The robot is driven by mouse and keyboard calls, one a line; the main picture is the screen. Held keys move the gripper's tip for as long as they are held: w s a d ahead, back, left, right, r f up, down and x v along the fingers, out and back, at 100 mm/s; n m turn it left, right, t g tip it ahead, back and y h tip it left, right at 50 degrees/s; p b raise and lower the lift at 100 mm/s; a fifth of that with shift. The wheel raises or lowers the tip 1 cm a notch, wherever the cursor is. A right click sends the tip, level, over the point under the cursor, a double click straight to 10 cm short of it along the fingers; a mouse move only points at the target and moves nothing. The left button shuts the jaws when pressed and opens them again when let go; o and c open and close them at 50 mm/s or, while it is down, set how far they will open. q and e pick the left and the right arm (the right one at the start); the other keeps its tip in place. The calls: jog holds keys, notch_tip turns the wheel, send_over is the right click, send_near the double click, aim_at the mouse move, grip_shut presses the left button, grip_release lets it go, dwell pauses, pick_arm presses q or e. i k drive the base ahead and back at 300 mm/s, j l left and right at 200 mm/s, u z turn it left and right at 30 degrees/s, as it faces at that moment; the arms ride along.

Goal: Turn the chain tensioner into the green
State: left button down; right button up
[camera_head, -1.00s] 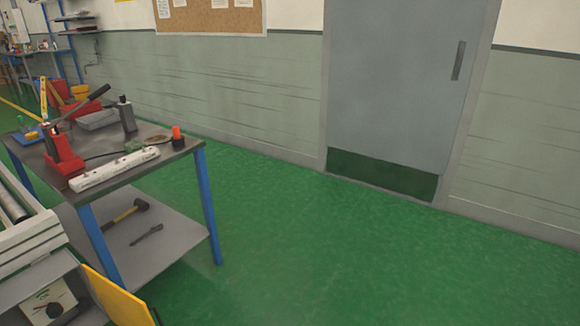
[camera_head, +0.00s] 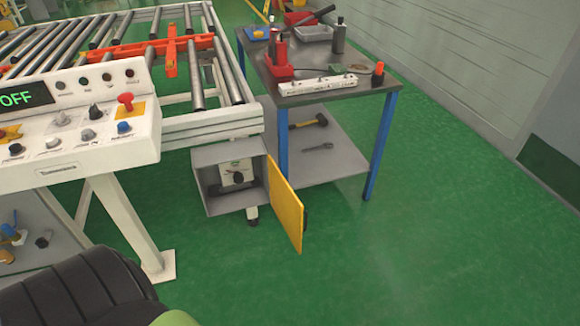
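A grey box (camera_head: 214,198) hangs under the end of the roller conveyor. Its yellow door (camera_head: 286,205) stands open to the right. Inside the box is a pale panel with a dark round knob (camera_head: 238,178), which looks like the chain tensioner. A small green mark shows above the knob, but the panel is too small to read where the knob points. Neither of my grippers is in view.
The roller conveyor (camera_head: 190,130) and a control console (camera_head: 75,140) reading OFF stand at the left. A blue-legged workbench (camera_head: 375,88) with tools stands behind the yellow door. The green floor (camera_head: 420,240) at the right is clear.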

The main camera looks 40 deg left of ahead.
aim_at(238, 178)
jog(key=u, duration=0.4)
jog(key=i+u, duration=0.1)
jog(key=u, duration=0.3)
jog(key=l+u, duration=0.1)
jog(key=u, duration=0.35)
jog(key=i+u, duration=0.1)
jog(key=u, duration=0.3)
jog(key=i+l+u, duration=0.25)
jog(key=l, duration=0.2)
jog(key=i+l+u, duration=0.25)
jog(key=l, duration=0.2)
jog(key=l+u, duration=0.2)
jog(key=l, duration=0.25)
jog(key=i+l+u, duration=0.1)
jog(key=l+u, duration=0.15)
jog(key=l, duration=0.25)
jog(key=l+u, duration=0.25)
jog(key=l, duration=0.3)
jog(key=k+l, duration=0.3)
